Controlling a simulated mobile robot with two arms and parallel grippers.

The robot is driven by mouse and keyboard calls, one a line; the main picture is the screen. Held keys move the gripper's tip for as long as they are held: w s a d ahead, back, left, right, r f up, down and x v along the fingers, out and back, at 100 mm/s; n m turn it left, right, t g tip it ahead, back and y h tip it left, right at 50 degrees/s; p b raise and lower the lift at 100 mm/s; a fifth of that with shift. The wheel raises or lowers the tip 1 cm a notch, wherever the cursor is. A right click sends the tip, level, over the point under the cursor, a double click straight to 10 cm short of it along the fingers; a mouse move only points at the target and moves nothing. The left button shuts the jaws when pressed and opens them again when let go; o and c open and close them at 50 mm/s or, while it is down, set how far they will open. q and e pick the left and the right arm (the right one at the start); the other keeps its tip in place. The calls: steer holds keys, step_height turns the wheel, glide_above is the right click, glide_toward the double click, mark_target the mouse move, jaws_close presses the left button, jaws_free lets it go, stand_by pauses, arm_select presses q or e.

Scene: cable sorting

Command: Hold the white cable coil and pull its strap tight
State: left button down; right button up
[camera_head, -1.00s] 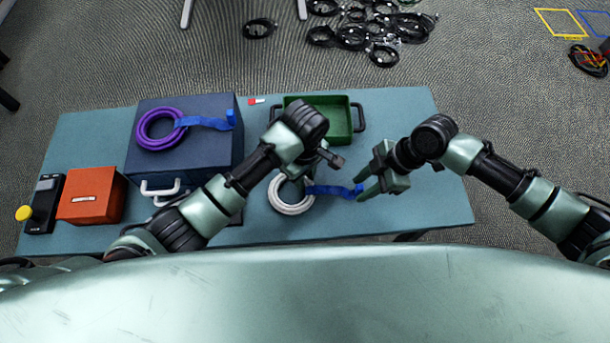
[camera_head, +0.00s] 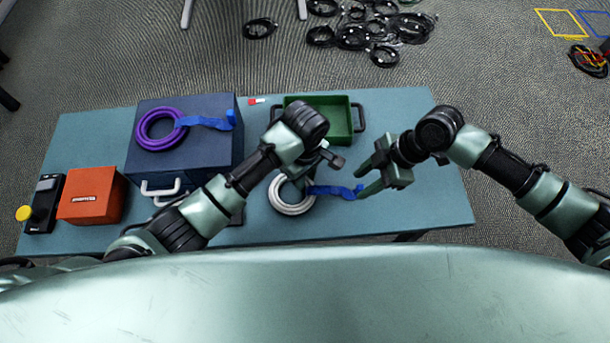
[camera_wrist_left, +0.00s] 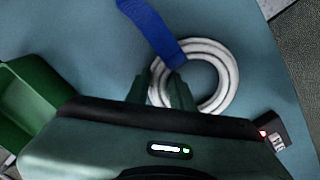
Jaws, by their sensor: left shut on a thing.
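The white cable coil (camera_head: 292,209) lies at the table's front middle, partly hidden by my left gripper. My left gripper (camera_head: 301,178) is shut on the coil's rim; in the left wrist view its fingers (camera_wrist_left: 160,91) straddle the white coil (camera_wrist_left: 229,80). The blue strap (camera_head: 330,190) runs from the coil to the right, and it also shows in the left wrist view (camera_wrist_left: 150,25). My right gripper (camera_head: 364,177) is at the strap's free end with its fingers spread. The strap's end is beside the lower finger, and I see no grip on it.
A green tray (camera_head: 350,137) with dark handles stands behind the grippers. A purple coil (camera_head: 141,132) with a blue strap lies on a dark blue box (camera_head: 190,160) at left. An orange box (camera_head: 92,196) stands farther left. The table's right end (camera_head: 440,205) is clear.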

steer(key=shift+r, duration=2.7)
arm_select(q)
steer(key=c, duration=1.1)
jaws_free()
steer(key=shift+c, duration=0.2)
steer(key=shift+r, duration=0.1)
step_height(320, 180, up, 12)
